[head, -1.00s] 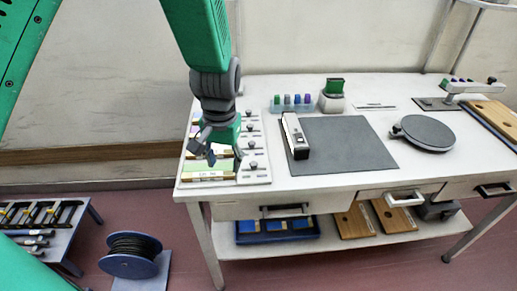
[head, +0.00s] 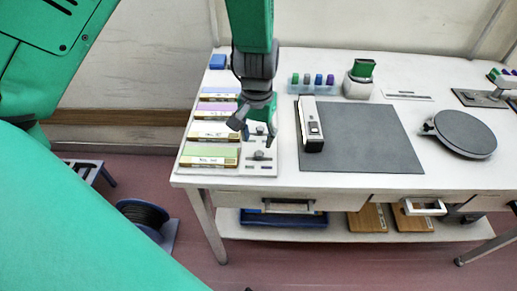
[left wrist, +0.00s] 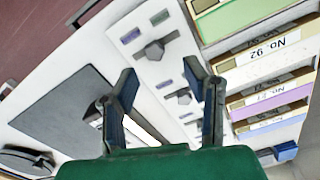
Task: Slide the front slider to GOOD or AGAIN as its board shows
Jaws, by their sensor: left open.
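The front slider (head: 260,156) is a dark knob on a pale panel (head: 266,171) near the table's front left corner. It also shows in the left wrist view (left wrist: 155,50), beside a green and a purple mark; I cannot read GOOD or AGAIN. The front board (head: 210,152) lies left of it, green-topped with wooden edges and a white label too small to read. My left gripper (head: 256,133) is open and empty, pointing down over the panel just behind the front slider. In the left wrist view the front slider lies beyond the open fingertips (left wrist: 160,74), apart from them.
More boards, including a purple one (head: 217,107), lie behind the front board, with more sliders beside them. A grey mat (head: 365,140) holding a white-and-black device (head: 311,125) lies to the right. A round grey plate (head: 465,133) stands farther right.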

